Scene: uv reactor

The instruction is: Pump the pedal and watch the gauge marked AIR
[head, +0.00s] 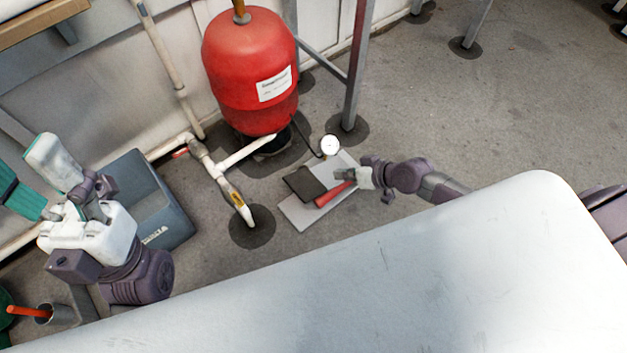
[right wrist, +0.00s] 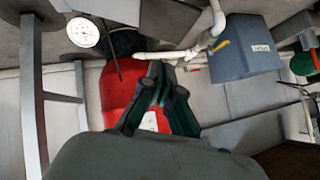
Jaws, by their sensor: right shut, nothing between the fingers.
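The foot pump on the floor has a pale base plate (head: 297,212), a dark pedal pad (head: 304,184) and a red barrel (head: 332,195). A dark pad, probably the pedal, shows at the top of the right wrist view (right wrist: 168,18). A round white gauge (head: 330,145) stands behind the pump; it also shows in the right wrist view (right wrist: 83,32). Its marking and needle are too small to read. My right gripper (head: 344,174) is shut and empty, over the right side of the pump by the red barrel; contact is unclear. My left gripper (head: 40,185) is at the far left, jaw state unclear.
A red tank (head: 250,70) stands behind the pump, with white pipes and a yellow-handled valve (head: 236,198) to its left. A grey-blue bin (head: 165,205) sits by the wall. A metal leg (head: 358,65) rises behind the gauge. A white surface (head: 400,280) fills the foreground.

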